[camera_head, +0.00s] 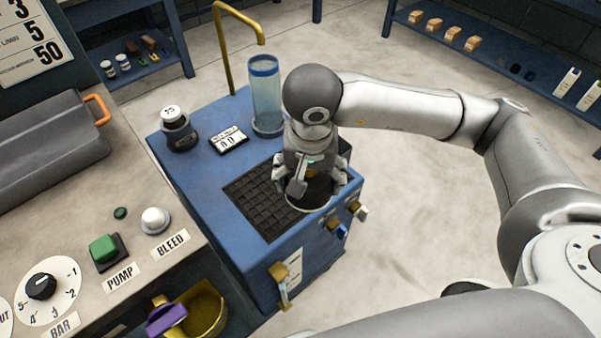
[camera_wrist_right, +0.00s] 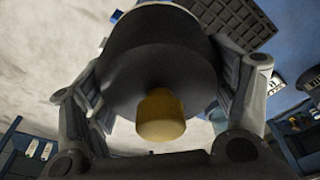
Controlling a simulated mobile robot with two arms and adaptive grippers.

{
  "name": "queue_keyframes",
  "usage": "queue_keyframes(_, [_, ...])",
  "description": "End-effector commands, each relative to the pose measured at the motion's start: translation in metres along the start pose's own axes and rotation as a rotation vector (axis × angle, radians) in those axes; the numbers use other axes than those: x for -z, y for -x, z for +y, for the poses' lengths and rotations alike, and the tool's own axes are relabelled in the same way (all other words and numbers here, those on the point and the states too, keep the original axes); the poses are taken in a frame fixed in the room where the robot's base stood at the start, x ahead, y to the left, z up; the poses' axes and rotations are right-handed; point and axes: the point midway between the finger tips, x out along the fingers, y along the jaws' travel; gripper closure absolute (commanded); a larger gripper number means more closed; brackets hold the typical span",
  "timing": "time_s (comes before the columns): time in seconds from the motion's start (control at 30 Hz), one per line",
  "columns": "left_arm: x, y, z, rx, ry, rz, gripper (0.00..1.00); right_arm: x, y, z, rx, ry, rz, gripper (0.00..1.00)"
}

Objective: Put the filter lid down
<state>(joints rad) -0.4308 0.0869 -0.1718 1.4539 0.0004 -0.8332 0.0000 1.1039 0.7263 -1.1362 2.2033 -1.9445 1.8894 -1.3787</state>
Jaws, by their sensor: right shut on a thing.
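The filter lid (camera_wrist_right: 125,75) is a dark round disc with a yellow knob (camera_wrist_right: 160,115) in the right wrist view. My right gripper (camera_head: 313,185) is shut on it, with one finger on each side of the disc. In the head view the gripper points down over the front right of the blue cart (camera_head: 200,185). The dark round lid (camera_head: 318,190) shows between its fingers, above a pale round rim (camera_head: 309,208). The gripper hides part of it, and I cannot tell whether the lid touches the rim. My left gripper is not in view.
A black grid (camera_head: 262,205) lies left of the gripper. A clear cylinder (camera_head: 266,95), a black jar (camera_head: 178,130) and a small display (camera_head: 228,139) stand on the cart's back. Valve handles (camera_head: 340,229) stick out at its front. A bench with controls (camera_head: 103,250) is at left.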

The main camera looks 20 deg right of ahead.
Motion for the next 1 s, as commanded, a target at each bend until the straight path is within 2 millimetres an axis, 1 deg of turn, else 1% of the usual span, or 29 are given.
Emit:
queue_keyframes(0.03, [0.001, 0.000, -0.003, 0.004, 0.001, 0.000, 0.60, 0.013, -0.008, -0.001, -0.003, -0.008, -0.002, 0.51])
queue_keyframes(0.2, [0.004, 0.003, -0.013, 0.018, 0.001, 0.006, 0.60, 0.051, -0.034, -0.005, -0.002, -0.004, -0.001, 0.51])
queue_keyframes(0.3, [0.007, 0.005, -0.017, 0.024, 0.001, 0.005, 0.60, 0.061, -0.058, -0.006, -0.003, -0.001, -0.003, 0.51])
queue_keyframes(0.4, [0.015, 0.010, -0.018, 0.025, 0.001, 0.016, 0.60, 0.072, -0.073, -0.008, -0.001, -0.001, -0.002, 0.51])
queue_keyframes(0.5, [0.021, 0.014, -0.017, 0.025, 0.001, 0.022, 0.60, 0.078, -0.082, -0.009, 0.000, 0.002, 0.000, 0.51])
queue_keyframes(0.6, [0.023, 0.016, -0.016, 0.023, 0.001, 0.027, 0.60, 0.081, -0.086, -0.010, 0.001, 0.002, 0.000, 0.51])
queue_keyframes(0.73, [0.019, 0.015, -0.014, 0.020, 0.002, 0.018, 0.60, 0.086, -0.097, -0.010, 0.000, 0.001, -0.001, 0.51])
queue_keyframes(0.9, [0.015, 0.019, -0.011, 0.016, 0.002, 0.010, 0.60, 0.082, -0.123, -0.009, -0.001, 0.002, -0.002, 0.51])
queue_keyframes(1.0, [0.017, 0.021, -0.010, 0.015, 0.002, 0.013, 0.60, 0.082, -0.127, -0.010, 0.001, 0.002, 0.000, 0.51])
